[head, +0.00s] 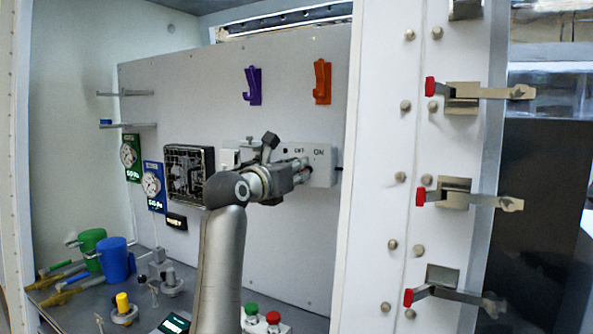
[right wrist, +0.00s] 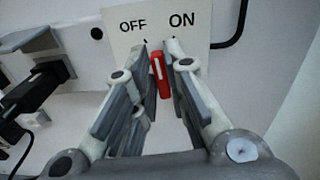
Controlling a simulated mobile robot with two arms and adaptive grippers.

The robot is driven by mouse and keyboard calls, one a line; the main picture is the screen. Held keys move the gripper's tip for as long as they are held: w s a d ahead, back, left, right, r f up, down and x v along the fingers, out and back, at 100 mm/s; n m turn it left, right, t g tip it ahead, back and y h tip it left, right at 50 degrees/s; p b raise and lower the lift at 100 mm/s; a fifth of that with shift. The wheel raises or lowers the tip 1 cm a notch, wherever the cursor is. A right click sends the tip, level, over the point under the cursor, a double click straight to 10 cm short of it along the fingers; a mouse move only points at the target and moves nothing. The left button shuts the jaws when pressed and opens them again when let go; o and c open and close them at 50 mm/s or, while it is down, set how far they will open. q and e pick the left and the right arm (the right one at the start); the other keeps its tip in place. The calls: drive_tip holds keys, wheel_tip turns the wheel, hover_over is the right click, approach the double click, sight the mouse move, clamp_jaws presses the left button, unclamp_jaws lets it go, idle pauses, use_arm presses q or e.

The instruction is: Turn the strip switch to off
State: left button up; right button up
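The strip switch is a white box (head: 320,163) on the back panel, with OFF on its left and ON on its right. In the right wrist view its red lever (right wrist: 160,76) with a white stripe stands below the labels, slightly tilted. My right gripper (head: 297,168) is at the front of the box. In the head view the lever is hidden behind the gripper. My left gripper is out of view.
A black fan grille (head: 188,176) is left of my right arm. Purple (head: 253,86) and orange (head: 322,82) hooks hang above. Mugs, including a blue one (head: 116,259), and red and green buttons (head: 262,317) are on the bench. A white wall with latches (head: 462,99) stands at right.

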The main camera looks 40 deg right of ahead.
clamp_jaws()
drive_tip(key=n+p, duration=0.1)
drive_tip(key=n, duration=0.4)
drive_tip(key=shift+w, duration=0.2)
drive_tip(key=shift+f, duration=0.1)
drive_tip(key=o, duration=0.6)
unclamp_jaws()
wheel_tip(320, 180, up, 10)
